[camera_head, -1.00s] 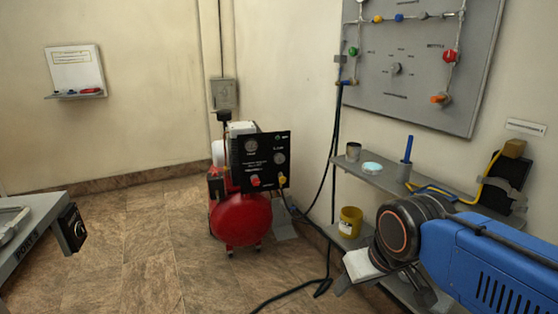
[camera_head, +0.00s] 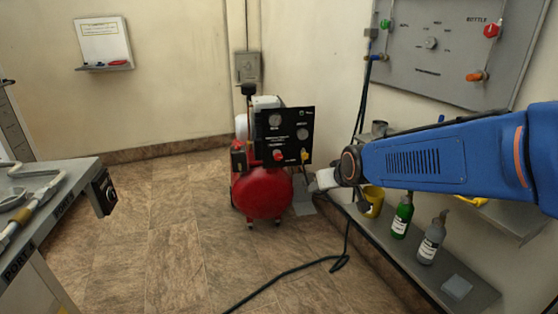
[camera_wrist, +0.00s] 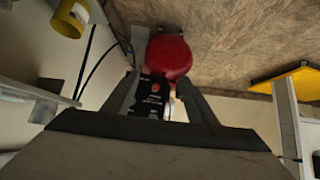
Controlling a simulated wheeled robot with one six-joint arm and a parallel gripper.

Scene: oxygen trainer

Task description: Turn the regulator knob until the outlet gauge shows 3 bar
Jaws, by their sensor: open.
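The red air compressor (camera_head: 262,193) stands on the floor, with an upright black panel (camera_head: 290,167) on its front. The panel carries a left gauge (camera_head: 275,120), a right gauge (camera_head: 302,134), a red knob (camera_head: 278,154) at lower left and a yellow fitting (camera_head: 304,154) at lower right. Gauge needles and labels are too small to read. My gripper (camera_head: 319,181) is to the right of the panel in the head view. In the wrist view my gripper (camera_wrist: 163,82) is open and empty, with the black panel (camera_wrist: 152,90) and red tank (camera_wrist: 169,55) showing beyond its fingers.
A low shelf (camera_head: 412,262) along the right wall holds a yellow tin (camera_head: 372,202), a green bottle (camera_head: 402,216) and a grey bottle (camera_head: 432,240). A dark hose (camera_head: 290,272) lies on the floor. A bench (camera_head: 55,205) stands at left. Floor before the compressor is mostly clear.

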